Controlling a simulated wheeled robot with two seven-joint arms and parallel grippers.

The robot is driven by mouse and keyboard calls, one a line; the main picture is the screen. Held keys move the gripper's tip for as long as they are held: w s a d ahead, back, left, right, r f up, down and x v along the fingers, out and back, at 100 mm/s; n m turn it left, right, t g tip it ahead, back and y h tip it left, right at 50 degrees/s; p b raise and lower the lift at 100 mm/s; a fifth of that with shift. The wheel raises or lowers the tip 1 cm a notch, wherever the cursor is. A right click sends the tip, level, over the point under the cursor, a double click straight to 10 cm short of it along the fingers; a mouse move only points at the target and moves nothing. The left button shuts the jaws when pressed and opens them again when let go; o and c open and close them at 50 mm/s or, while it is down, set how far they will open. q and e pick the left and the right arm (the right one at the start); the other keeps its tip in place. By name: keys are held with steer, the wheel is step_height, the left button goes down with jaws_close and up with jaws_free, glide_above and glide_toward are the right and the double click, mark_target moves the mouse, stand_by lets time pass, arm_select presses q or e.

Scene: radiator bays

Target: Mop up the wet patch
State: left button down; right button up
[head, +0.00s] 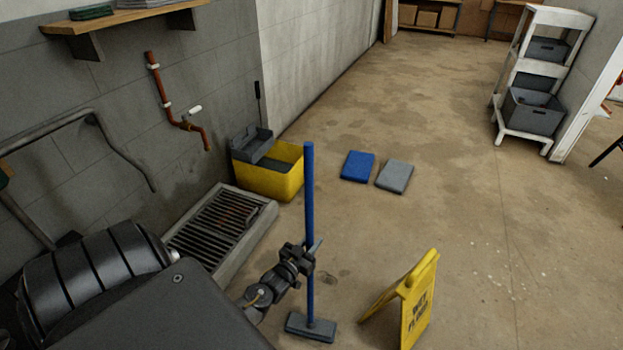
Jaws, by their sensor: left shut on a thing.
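A mop with an upright blue handle (309,190) and a flat grey head (311,328) stands on the floor at the bottom middle of the head view. My left gripper (309,258) is shut on the lower half of the blue handle. The mop head appears to rest flat on the concrete. I cannot clearly pick out the wet patch; the floor has many darker blotches, including some near the mop. A yellow wet-floor sign (418,302) stands to the right of the mop head. My right gripper is not in view.
A yellow mop bucket (285,187) with a grey wringer (251,146) stands behind the floor drain grate (221,222). A blue pad (358,166) and a grey pad (394,176) lie on the floor. A white shelf unit (511,65) stands far right.

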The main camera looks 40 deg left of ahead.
arm_select(q)
steer(key=shift+w+a+f, duration=0.15)
steer(key=shift+w+a, duration=0.15)
